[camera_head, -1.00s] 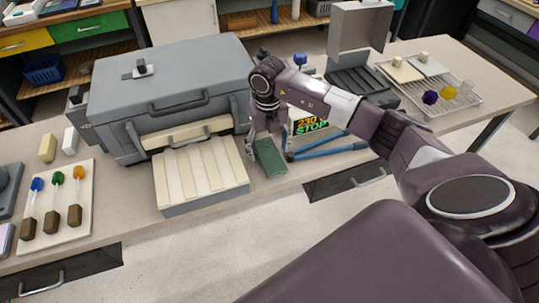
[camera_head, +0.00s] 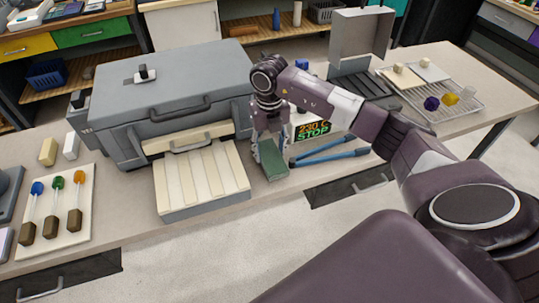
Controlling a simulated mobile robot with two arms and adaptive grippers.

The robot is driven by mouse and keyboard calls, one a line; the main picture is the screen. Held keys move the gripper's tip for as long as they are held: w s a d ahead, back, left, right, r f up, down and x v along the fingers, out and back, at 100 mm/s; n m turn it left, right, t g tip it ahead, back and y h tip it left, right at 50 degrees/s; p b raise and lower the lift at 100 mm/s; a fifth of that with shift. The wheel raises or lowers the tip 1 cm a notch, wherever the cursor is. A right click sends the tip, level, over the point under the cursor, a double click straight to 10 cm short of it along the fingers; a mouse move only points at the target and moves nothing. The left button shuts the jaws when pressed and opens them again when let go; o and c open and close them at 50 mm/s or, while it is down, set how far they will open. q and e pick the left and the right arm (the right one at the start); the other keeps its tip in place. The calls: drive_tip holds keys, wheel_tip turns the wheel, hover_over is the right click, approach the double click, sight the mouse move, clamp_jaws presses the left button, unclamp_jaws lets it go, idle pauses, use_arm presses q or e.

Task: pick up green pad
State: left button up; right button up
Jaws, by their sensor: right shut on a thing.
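The green pad (camera_head: 274,166) is a small dark green block near the table's front edge, right of the cream-slatted drawer. My right gripper (camera_head: 268,148) points down over the pad, with its fingers at the pad's far part. It is shut on the pad, and the gripper hides part of the pad's far end. The pad looks slightly tilted; I cannot tell whether it is clear of the table. My left gripper is not in view.
A grey oven (camera_head: 170,95) with a pulled-out slatted tray (camera_head: 203,178) stands close on the left. Glass rods lie on a board (camera_head: 58,225) at far left.

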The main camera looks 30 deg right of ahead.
wheel_tip(320, 180, up, 11)
drive_tip(key=b, duration=0.2)
wheel_tip(320, 180, up, 7)
hover_over(269, 153)
drive_tip(key=shift+s, duration=0.1)
